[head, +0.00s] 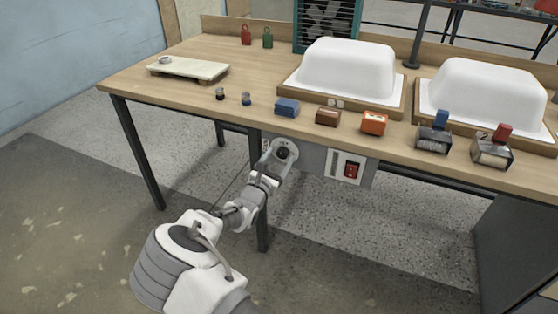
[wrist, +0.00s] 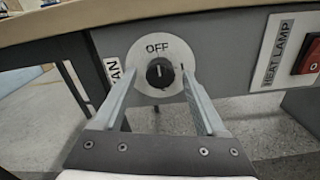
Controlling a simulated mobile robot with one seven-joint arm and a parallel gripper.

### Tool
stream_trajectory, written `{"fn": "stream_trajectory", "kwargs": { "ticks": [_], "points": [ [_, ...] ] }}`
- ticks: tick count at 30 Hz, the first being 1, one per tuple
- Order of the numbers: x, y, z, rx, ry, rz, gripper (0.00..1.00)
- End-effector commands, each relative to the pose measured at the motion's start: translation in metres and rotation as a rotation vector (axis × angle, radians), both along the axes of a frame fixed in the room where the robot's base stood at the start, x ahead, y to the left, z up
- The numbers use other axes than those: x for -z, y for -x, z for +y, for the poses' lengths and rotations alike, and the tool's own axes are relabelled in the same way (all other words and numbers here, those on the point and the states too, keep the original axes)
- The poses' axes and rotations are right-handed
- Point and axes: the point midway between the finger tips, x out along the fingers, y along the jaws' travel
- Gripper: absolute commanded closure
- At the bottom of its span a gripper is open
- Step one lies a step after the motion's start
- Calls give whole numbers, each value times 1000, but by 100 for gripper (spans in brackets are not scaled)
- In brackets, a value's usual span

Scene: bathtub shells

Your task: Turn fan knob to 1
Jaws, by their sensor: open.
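The fan knob (wrist: 160,73) is a black round knob on a pale disc marked OFF at the top, with a FAN label at its left. Its white pointer line points up toward OFF. The knob is on the grey panel under the table's front edge. My gripper (wrist: 163,80) is open, with one finger to the left and one to the right of the knob. Whether the fingertips touch the disc I cannot tell. In the head view the knob is mostly hidden behind my gripper (head: 283,150).
A red heat lamp switch (head: 351,170) sits right of the knob on the same panel. The wooden tabletop (head: 190,90) overhangs above. White tub shells (head: 347,68) and several small blocks stand on it. The floor in front is clear.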

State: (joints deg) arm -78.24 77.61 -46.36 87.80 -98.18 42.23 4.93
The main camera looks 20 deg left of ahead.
Motion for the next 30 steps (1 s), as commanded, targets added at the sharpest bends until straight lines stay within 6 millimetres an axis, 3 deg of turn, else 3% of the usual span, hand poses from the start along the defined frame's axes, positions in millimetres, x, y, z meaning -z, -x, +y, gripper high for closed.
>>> {"fn": "stream_trajectory", "kwargs": {
  "ticks": [5,17,30],
  "points": [
    [0,0,0,0,0,0,26],
    [0,0,0,0,-1,0,98],
    [-1,0,0,0,-64,-3,100]
  ]
}}
